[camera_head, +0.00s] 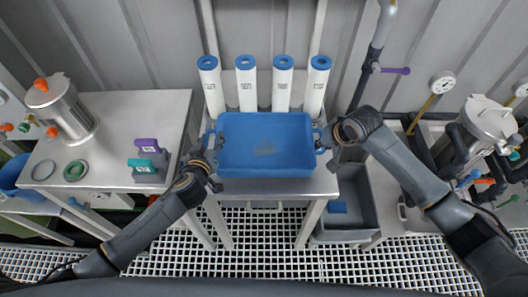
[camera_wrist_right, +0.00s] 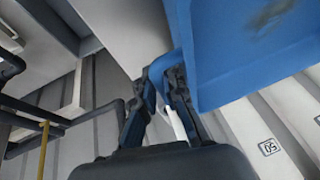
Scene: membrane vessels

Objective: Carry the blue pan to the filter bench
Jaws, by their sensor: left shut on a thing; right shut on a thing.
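My left gripper (camera_head: 211,150) is shut on the pan's left side. My right gripper (camera_head: 325,139) is shut on its right side.
Several white cartridges with blue caps (camera_head: 246,85) stand behind the pan. A metal table (camera_head: 120,115) at left holds a steel vessel (camera_head: 62,108), rings and purple and teal clamps (camera_head: 147,155). A grey bin (camera_head: 355,205) stands right of the bench. Another steel vessel (camera_head: 488,122) is at right.

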